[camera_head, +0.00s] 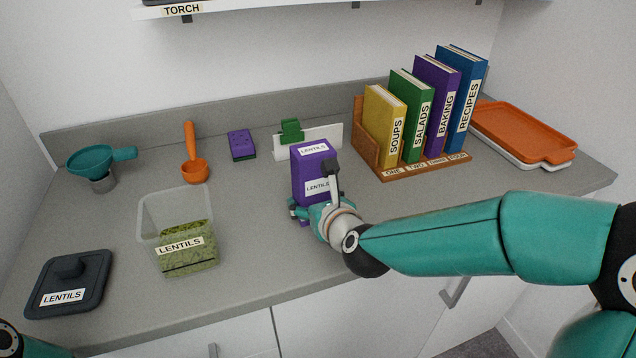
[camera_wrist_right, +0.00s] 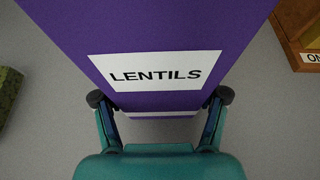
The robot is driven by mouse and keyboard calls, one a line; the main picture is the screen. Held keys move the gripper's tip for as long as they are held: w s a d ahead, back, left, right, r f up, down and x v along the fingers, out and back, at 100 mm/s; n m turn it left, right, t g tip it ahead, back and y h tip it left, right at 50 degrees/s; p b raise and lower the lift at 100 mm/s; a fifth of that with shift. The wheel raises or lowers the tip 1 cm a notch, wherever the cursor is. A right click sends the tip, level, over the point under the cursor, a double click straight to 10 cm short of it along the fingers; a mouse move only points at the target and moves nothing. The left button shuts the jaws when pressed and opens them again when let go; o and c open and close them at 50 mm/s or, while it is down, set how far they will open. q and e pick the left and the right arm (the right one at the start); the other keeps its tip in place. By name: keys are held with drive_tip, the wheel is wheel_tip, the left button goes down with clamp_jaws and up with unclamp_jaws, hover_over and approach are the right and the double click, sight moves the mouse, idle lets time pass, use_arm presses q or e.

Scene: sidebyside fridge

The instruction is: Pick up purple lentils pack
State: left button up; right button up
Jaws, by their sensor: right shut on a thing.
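The purple lentils pack (camera_head: 313,168) stands upright in the middle of the counter, with white LENTILS labels on its top and front. It fills the upper part of the right wrist view (camera_wrist_right: 205,25). My right gripper (camera_head: 314,211) is shut on the pack, with one finger on each side of it (camera_wrist_right: 160,98). The gripper hides the pack's lower part in the head view, so I cannot tell whether it touches the counter. My left gripper is not in view; only a bit of my left arm shows at the bottom left corner.
Left of the pack is a clear container (camera_head: 150,215) with green lentils contents; its dark lid (camera_head: 70,280) lies further left. A teal funnel (camera_head: 95,160), orange scoop (camera_head: 194,168) and purple sponge (camera_head: 242,145) are behind. A book rack (camera_head: 362,148) and orange tray (camera_head: 520,130) stand right.

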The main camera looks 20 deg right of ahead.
drive_tip(key=shift+c, duration=1.1)
drive_tip(key=shift+r+p, duration=0.3)
drive_tip(key=shift+r, duration=0.55)
wheel_tip(320, 180, up, 18)
drive_tip(key=p, duration=1)
hover_over(313, 148)
drive_tip(key=shift+r, duration=0.2)
drive_tip(key=o, duration=0.6)
drive_tip(key=c, duration=0.9)
drive_tip(key=shift+o, duration=0.2)
